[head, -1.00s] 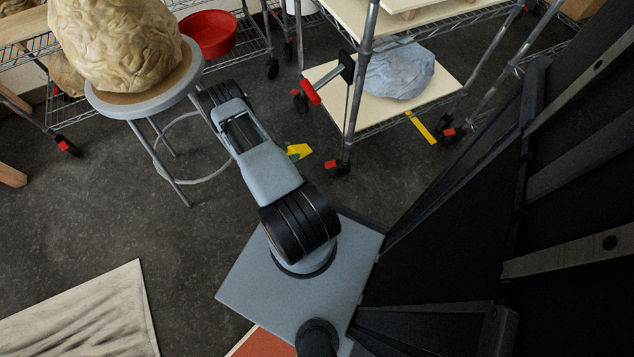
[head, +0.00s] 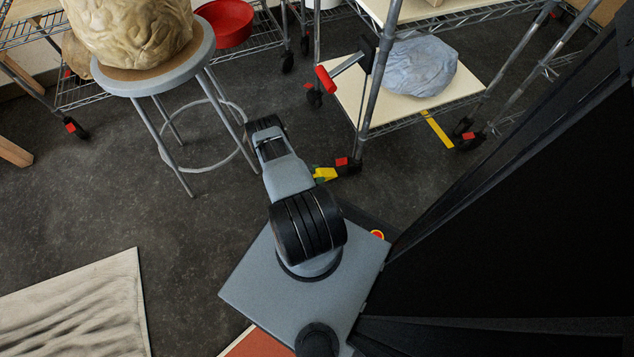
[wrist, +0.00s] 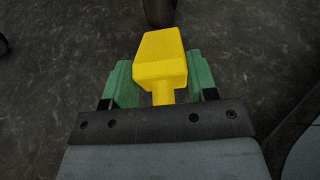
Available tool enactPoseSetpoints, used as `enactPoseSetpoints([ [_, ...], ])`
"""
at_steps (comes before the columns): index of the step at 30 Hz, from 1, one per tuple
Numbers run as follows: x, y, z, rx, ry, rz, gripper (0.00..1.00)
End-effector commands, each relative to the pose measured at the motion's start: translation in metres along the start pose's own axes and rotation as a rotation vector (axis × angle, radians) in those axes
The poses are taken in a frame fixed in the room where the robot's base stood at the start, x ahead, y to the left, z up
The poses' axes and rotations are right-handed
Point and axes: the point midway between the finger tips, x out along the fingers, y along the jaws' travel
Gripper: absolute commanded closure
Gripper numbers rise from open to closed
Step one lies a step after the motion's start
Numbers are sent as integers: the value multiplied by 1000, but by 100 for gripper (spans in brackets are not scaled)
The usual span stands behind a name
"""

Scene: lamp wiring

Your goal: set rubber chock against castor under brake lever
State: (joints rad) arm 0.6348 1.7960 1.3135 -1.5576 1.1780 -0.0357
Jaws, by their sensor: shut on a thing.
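The yellow chock (head: 327,174) is low by the floor in the head view, close to the left of a black castor with a red tab (head: 349,164). That castor is at the cart's near corner post, below the red-handled brake lever (head: 325,77). The chock's wide end points toward a dark wheel (wrist: 158,12) at the top edge. My arm hides most of my gripper in the head view.
The wire cart's lower shelf (head: 372,112) carries a blue-grey wrapped lump (head: 418,66). A stool (head: 203,48) with a large tan lump stands to the left. A pale board (head: 90,310) lies lower left. Dark floor (head: 110,200) is open between.

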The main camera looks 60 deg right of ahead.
Motion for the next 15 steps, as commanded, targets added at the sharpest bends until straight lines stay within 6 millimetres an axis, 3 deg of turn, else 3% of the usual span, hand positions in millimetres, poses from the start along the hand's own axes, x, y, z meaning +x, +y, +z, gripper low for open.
enactPoseSetpoints([
  [15,19,0,-46,0,0,1,74],
])
